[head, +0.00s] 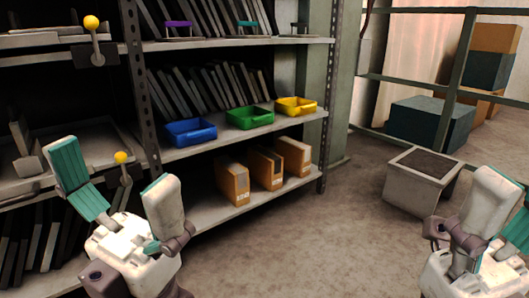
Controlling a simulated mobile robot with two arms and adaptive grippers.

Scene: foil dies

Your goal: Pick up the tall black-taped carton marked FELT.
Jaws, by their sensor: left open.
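Three upright cardboard cartons stand in a row on the lower shelf (262,210). The left carton (237,186) has a greyish strip along its top. The middle carton (271,173) has a dark, black-looking strip on its top and front. The right carton (295,158) looks plain brown. Their small labels are too small to read, so I cannot tell which says FELT. My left gripper (113,170) is open and empty, in front of the rack, left of and apart from the cartons. My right gripper (511,188) is at the lower right, partly cut off by the frame, far from the cartons.
Blue (190,132), green (249,118) and yellow (296,106) trays stand on the shelf above the cartons. A rack post (139,80) rises left of them. A grey box (420,182) with a dark top stands on the right. The floor (310,240) between is clear.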

